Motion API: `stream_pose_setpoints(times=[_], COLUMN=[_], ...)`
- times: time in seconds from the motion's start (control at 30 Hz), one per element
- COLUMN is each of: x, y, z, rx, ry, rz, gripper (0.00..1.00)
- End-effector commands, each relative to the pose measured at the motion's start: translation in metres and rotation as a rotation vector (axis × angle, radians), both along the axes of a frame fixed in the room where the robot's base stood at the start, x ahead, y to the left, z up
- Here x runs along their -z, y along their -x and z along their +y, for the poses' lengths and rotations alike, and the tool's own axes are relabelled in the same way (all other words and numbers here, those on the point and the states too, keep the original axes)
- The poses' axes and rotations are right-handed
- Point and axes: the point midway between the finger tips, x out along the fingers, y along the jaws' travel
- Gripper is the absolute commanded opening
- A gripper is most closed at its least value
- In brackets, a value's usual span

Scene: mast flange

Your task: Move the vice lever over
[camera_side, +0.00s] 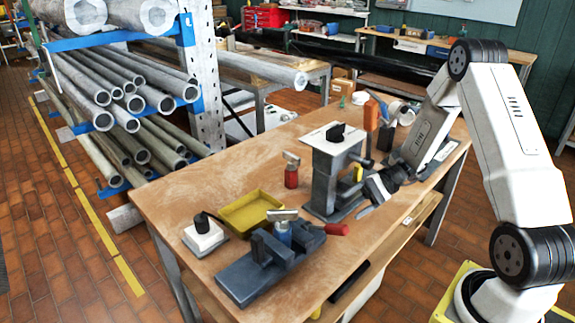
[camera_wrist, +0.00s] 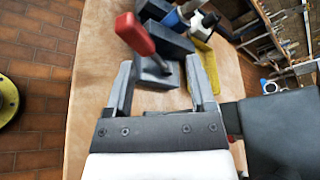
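The dark grey vice (camera_side: 240,282) stands on the wooden bench near its front edge in the side view. Its lever ends in a red handle (camera_side: 335,229) that points right, towards my arm. My gripper (camera_side: 362,199) is above and to the right of the handle, apart from it. In the wrist view my gripper (camera_wrist: 160,62) has its two fingers spread wide with nothing held between them. The red handle (camera_wrist: 133,33) shows beyond the fingertips, nearer the left finger, with the dark vice body (camera_wrist: 155,76) behind it.
A grey stand with a white top plate (camera_side: 318,137) rises close to my gripper's left. The bench's far left is clear.

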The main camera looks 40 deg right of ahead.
Motion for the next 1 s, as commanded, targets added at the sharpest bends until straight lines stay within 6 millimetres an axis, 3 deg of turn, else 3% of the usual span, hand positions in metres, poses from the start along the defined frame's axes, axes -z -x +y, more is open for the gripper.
stream_pose_setpoints(times=[0.6,0.77,1.0], x=[-0.001,0.001,0.004], y=[0.006,0.016,0.043], z=[-0.001,0.003,0.015], rx=[-0.006,-0.014,-0.070], ry=[0.041,0.153,0.439], rz=[0.031,0.104,0.219], gripper=[0.71,0.71,0.71])
